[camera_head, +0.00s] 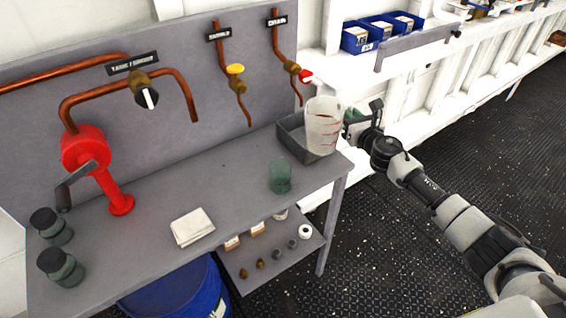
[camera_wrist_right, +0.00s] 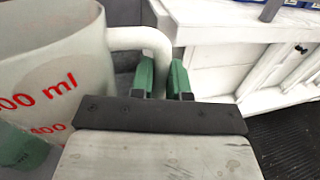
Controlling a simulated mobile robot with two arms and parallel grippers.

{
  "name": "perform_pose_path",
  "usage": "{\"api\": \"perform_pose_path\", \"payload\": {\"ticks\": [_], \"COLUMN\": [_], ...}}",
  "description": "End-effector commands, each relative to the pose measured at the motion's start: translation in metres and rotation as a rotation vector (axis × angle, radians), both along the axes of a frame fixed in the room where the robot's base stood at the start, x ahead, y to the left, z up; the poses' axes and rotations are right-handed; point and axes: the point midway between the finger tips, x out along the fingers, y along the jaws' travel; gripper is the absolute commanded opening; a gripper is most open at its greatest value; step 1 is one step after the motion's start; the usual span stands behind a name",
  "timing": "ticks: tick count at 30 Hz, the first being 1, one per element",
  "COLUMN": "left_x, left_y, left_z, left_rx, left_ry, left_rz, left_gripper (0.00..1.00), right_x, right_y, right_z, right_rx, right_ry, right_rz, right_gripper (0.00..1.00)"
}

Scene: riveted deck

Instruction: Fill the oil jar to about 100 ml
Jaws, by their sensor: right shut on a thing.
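A translucent measuring jug (camera_head: 322,130) with red marks is at the bench's right end, at the grey tray (camera_head: 291,135); I cannot tell if it touches the tray. My right gripper (camera_head: 352,117) is shut on the jug's handle, and the wrist view shows its green pads (camera_wrist_right: 163,80) around the handle (camera_wrist_right: 135,40). I cannot make out any liquid in the jug. A green glass jar (camera_head: 280,176) without a visible lid stands on the bench in front of the tray. Two dark-lidded green jars (camera_head: 62,268) stand at the left end. My left gripper is not in view.
A red hand pump (camera_head: 88,150) stands at the bench's left. A folded cloth (camera_head: 192,227) lies in front. Small parts are on the lower shelf (camera_head: 270,262).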

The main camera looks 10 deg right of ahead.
Motion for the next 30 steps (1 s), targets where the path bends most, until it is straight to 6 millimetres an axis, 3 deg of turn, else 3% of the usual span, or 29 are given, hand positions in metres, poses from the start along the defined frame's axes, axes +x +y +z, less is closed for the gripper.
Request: {"api": "perform_pose_path", "payload": {"ticks": [11, 30], "left_x": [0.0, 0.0], "left_y": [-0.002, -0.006], "left_z": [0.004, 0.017], "left_rx": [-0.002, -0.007], "left_ry": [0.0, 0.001], "left_rz": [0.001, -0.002], "left_gripper": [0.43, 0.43], "right_x": [-0.001, -0.009], "right_y": [0.004, 0.027], "right_z": [0.012, 0.046], "right_rx": [-0.063, -0.365], "right_ry": [-0.023, -0.121], "right_rz": [0.0, 0.0], "right_gripper": [0.0, 0.0]}}
